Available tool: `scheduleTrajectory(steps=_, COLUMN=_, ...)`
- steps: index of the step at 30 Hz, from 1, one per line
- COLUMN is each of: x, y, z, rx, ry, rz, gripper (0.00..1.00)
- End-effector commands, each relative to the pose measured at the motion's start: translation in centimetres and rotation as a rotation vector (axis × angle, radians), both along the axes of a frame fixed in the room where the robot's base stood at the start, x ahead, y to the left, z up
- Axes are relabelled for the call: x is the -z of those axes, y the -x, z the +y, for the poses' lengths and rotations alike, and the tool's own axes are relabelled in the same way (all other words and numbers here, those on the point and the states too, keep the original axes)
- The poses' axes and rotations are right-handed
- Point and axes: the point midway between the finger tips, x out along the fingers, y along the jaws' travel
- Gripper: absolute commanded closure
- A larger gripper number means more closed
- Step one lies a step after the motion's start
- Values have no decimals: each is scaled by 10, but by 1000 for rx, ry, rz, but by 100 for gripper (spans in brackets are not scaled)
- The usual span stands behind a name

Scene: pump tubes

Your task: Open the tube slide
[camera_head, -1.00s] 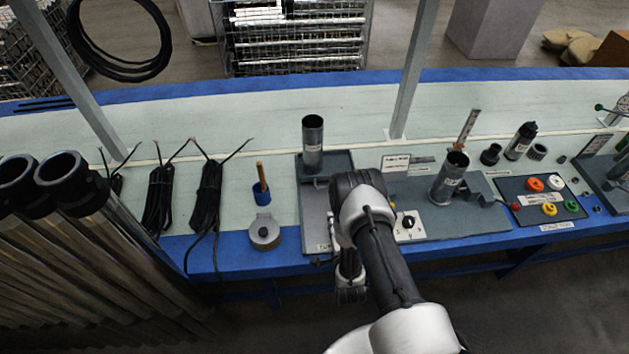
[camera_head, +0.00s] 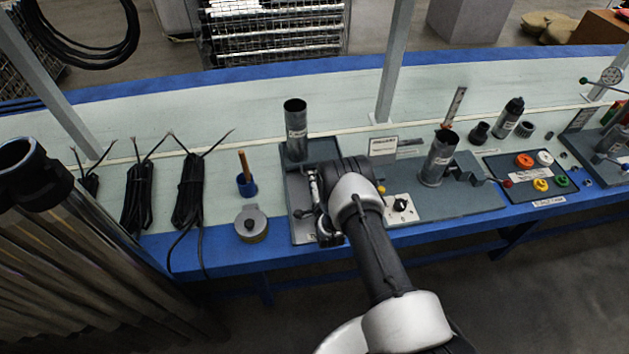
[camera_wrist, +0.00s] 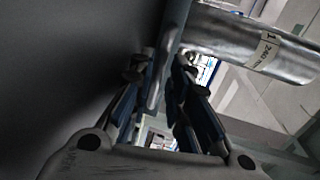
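An upright grey metal tube (camera_head: 296,130) with a white label stands at the back of a dark grey tray-like fixture (camera_head: 325,150). In the wrist view the labelled tube (camera_wrist: 255,48) crosses the upper right. My gripper (camera_head: 312,178) is over the fixture's left part, in front of the tube and left of my wrist. In the wrist view my gripper's fingers (camera_wrist: 162,72) are apart, with a narrow grey bar (camera_wrist: 167,58) between or just beyond them. Contact with the bar cannot be made out. My arm hides the fixture's right part; which piece is the slide is unclear.
A second labelled tube (camera_head: 438,160) and a white switch box (camera_head: 401,207) stand right of my arm. A button panel (camera_head: 515,186) is farther right.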

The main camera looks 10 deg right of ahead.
Motion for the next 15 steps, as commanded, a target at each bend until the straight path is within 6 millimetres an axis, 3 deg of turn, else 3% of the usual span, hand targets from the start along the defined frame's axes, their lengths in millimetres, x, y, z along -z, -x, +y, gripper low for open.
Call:
scheduleTrajectory(steps=6, x=4, y=-16, z=0, rx=0, ry=0, rz=0, gripper=83)
scheduleTrajectory(steps=15, x=3, y=-17, z=0, rx=0, ry=0, rz=1, gripper=84)
